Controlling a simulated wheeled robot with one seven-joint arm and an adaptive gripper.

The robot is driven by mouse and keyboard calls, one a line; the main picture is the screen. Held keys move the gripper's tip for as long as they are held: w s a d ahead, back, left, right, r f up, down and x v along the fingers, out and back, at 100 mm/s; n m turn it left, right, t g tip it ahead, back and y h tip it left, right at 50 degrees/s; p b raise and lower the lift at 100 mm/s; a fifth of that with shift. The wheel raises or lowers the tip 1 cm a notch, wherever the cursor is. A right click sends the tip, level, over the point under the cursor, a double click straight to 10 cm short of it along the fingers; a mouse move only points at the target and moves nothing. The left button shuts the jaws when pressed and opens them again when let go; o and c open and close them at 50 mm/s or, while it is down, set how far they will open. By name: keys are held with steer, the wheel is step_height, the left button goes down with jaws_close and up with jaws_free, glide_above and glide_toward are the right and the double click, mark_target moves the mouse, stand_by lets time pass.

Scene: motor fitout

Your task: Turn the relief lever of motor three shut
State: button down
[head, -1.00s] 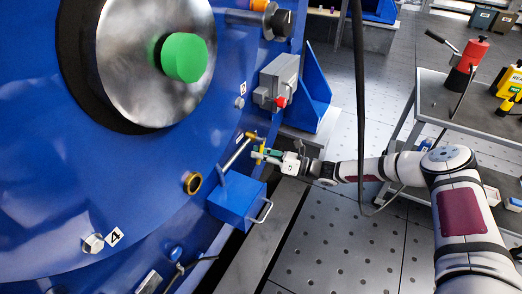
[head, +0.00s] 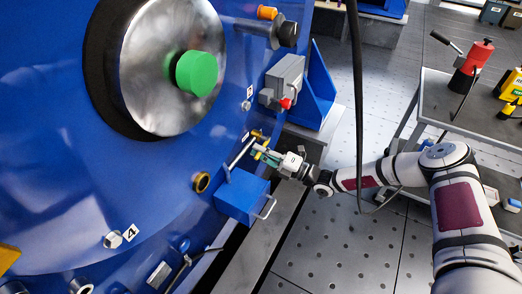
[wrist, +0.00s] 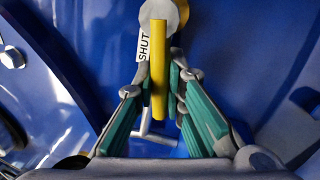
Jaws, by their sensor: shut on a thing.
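The yellow relief lever (wrist: 158,70) hangs from a round grey pivot (wrist: 172,14) on the blue motor housing in the wrist view. A white label reading SHUT (wrist: 143,45) sits just left of its upper part. My gripper (wrist: 160,85) has its teal finger pads on both sides of the lever and is shut on it. In the head view, my gripper (head: 262,152) is at the housing beside a thin silver bar (head: 240,153). The lever is small and partly hidden by the fingers there. I cannot read a motor number beside it.
A blue box with a wire handle (head: 240,197) juts out just below my gripper. A grey switch box with a red knob (head: 284,82) is above it. A black cable (head: 357,100) hangs near my arm. A tool table (head: 455,105) stands at the right.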

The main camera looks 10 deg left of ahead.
steer(key=shift+r+m+t+p, duration=0.15)
steer(key=shift+r+m, duration=0.1)
steer(key=shift+m, duration=0.4)
steer(key=shift+r+m+t+p, duration=0.15)
steer(key=shift+r+m, duration=0.05)
steer(key=shift+m, duration=0.45)
steer(key=c, duration=1.6)
jaws_free()
steer(key=shift+c, duration=0.2)
steer(key=shift+d, duration=0.15)
steer(key=v, duration=1.1)
steer(key=shift+s+d, duration=0.2)
steer(key=shift+d, duration=0.15)
steer(key=shift+r, duration=0.1)
